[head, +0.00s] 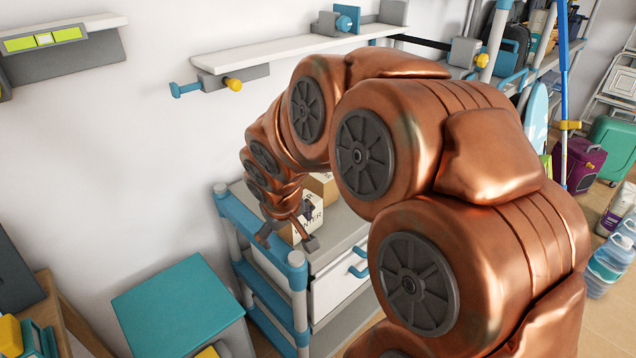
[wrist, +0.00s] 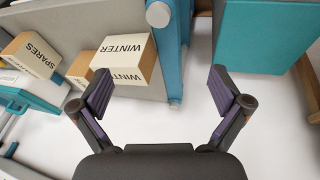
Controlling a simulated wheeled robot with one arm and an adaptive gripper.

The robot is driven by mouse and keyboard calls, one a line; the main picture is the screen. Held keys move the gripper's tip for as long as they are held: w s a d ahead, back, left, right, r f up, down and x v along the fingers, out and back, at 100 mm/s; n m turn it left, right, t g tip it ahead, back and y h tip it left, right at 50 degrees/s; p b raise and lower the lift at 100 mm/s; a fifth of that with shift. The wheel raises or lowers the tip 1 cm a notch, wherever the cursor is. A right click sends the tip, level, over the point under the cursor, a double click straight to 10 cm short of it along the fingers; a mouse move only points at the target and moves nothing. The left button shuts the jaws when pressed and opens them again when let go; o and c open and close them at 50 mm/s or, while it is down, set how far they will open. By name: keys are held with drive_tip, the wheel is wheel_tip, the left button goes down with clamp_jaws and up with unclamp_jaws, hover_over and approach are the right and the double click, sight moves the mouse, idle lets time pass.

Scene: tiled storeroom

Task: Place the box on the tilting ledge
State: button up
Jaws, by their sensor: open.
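A cardboard box marked WINTER (wrist: 128,58) sits on a grey-topped blue cart. In the wrist view it is beyond my left-hand finger, not between the fingers. In the head view the box (head: 303,222) is partly hidden by my gripper (head: 287,238). My gripper is open and empty, also in the wrist view (wrist: 160,90). A long white wall ledge (head: 290,47) with a blue lever and yellow knob runs across the back wall. Another ledge (head: 75,62) with a yellow-green level on it is at upper left. I cannot tell which one tilts.
The grey cart top (head: 343,222) also holds a box marked SPARES (wrist: 30,55) and a smaller box (wrist: 80,72). A teal-topped stand (head: 175,300) is left of the cart. A wooden-framed table (head: 75,320) is further left. Stocked shelves (head: 520,60) stand at right.

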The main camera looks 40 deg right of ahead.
sight(331, 178)
drive_tip(key=w+d+t, duration=0.1)
drive_tip(key=w+d, duration=0.3)
drive_tip(key=d, duration=0.1)
drive_tip(key=w+d+t, duration=0.2)
drive_tip(key=w+d, duration=0.2)
drive_tip(key=w, duration=0.1)
drive_tip(key=shift+w+d+f+h, duration=0.1)
drive_tip(key=shift+w+d+h, duration=0.1)
drive_tip(key=shift+d+h, duration=0.15)
drive_tip(key=w+d+t, duration=0.1)
drive_tip(key=d, duration=0.1)
drive_tip(key=w+d+t, duration=0.1)
drive_tip(key=w+d, duration=0.1)
drive_tip(key=d, duration=0.1)
drive_tip(key=w+d, duration=0.2)
drive_tip(key=d, duration=0.1)
drive_tip(key=shift+f+t, duration=0.4)
drive_tip(key=d+f+t+y, duration=0.1)
drive_tip(key=d, duration=0.2)
drive_tip(key=d+f+t+y+p, duration=0.1)
drive_tip(key=d+f+t, duration=0.1)
drive_tip(key=d, duration=0.1)
drive_tip(key=d+f+n+t+y, duration=0.1)
drive_tip(key=d+f+t, duration=0.1)
drive_tip(key=d, duration=0.2)
drive_tip(key=shift+s+f+y, duration=0.15)
drive_tip(key=shift+s+y, duration=0.1)
drive_tip(key=shift+s, duration=0.15)
drive_tip(key=shift+p+x, duration=0.9)
drive_tip(key=shift+x, duration=2.15)
